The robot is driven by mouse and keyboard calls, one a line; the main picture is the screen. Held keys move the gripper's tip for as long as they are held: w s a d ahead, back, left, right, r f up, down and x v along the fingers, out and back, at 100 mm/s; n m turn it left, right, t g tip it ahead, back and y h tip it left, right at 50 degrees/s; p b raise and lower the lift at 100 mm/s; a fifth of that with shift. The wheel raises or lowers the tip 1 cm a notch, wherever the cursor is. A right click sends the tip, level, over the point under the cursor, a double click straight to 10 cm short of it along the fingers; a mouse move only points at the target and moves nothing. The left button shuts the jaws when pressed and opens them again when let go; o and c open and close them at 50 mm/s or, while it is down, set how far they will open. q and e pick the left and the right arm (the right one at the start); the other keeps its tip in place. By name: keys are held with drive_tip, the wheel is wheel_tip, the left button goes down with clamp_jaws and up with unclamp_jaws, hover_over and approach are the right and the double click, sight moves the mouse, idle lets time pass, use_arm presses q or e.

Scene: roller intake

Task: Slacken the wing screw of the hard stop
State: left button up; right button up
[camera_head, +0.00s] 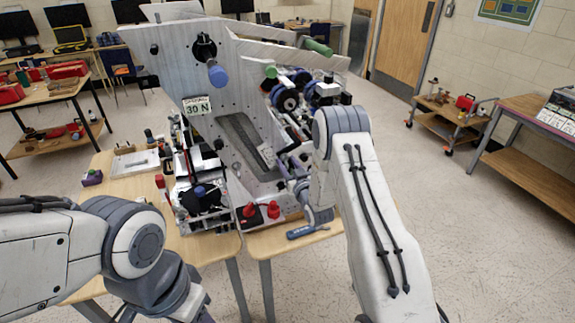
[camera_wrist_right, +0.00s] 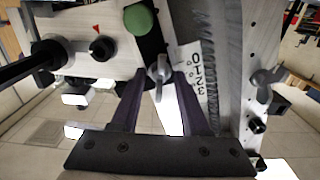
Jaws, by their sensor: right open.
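In the right wrist view a grey wing screw (camera_wrist_right: 158,68) stands between the fingertips of my right gripper (camera_wrist_right: 160,78), in front of a dark part next to a white plate with dark numbers (camera_wrist_right: 192,72). The jaws are open around it; I cannot tell whether either finger touches it. A second grey wing-shaped screw (camera_wrist_right: 265,85) sits on the holed rail at the right. I cannot tell from labels which one belongs to the hard stop. In the head view my right gripper (camera_head: 292,172) is partly hidden against the machine (camera_head: 235,85). My left gripper is out of view.
A green knob (camera_wrist_right: 140,18) sits just above the wing screw, and dark round knobs (camera_wrist_right: 103,48) sit to its left. In the head view the machine stands on a wooden table (camera_head: 215,248) with red knobs (camera_head: 262,211) at its front. Open floor lies to the right.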

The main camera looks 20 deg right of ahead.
clamp_jaws()
drive_tip(key=shift+f+n+b, duration=0.2)
drive_tip(key=shift+n+b, duration=0.55)
drive_tip(key=shift+n, duration=0.05)
drive_tip(key=shift+r+n+b, duration=0.15)
drive_tip(key=shift+n+b, duration=0.2)
drive_tip(key=shift+n, duration=0.25)
unclamp_jaws()
